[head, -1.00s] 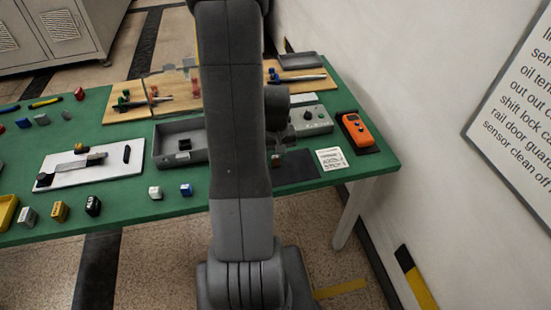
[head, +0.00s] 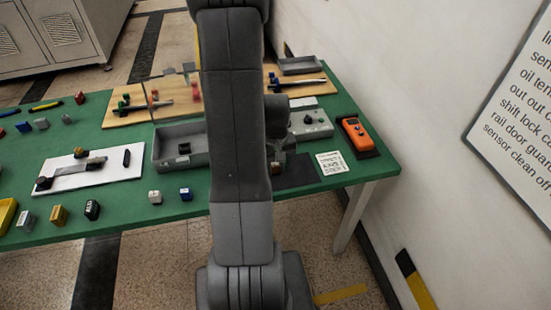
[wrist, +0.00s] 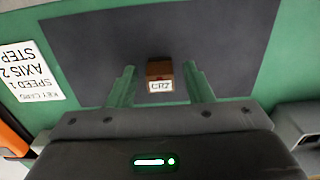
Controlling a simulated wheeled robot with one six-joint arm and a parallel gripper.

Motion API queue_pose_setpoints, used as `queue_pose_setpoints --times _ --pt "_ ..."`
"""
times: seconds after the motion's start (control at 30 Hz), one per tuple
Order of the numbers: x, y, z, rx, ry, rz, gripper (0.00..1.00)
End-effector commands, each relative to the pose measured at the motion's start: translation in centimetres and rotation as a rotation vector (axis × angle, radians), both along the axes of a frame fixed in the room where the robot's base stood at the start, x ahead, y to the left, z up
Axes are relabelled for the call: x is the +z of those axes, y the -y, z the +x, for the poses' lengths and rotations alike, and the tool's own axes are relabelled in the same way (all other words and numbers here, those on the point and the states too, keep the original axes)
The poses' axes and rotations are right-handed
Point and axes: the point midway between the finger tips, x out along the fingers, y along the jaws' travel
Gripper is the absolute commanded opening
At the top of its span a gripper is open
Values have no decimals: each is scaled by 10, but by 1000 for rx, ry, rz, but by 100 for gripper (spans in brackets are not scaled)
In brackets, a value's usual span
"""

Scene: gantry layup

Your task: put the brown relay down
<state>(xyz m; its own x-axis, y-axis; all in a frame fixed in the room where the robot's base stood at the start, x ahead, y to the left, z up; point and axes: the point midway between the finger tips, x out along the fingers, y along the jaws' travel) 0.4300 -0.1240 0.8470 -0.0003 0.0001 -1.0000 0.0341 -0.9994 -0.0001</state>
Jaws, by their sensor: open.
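The brown relay (wrist: 160,73), a small block with a white lettered label, is in the wrist view over the dark grey mat (wrist: 90,40). It appears to rest on the mat. My gripper (wrist: 160,66) is open, with one finger on each side of the relay and a visible gap on both sides. The mat's right part shows there (head: 300,173).
A printed white card (head: 331,163) lies right of the mat. An orange handheld device (head: 357,133) and a grey control box (head: 311,122) stand behind. A grey tray (head: 163,160) is left of my arm. Several small blocks line the table's front left.

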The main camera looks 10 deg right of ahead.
Motion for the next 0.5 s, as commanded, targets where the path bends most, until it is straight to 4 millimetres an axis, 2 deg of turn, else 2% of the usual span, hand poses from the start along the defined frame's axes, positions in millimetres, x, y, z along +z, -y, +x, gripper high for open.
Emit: queue_pose_setpoints --times 0.17,0.5 --pt "13 0 1 0 3 -1 46" --pt "75 0 1 0 7 -1 46"
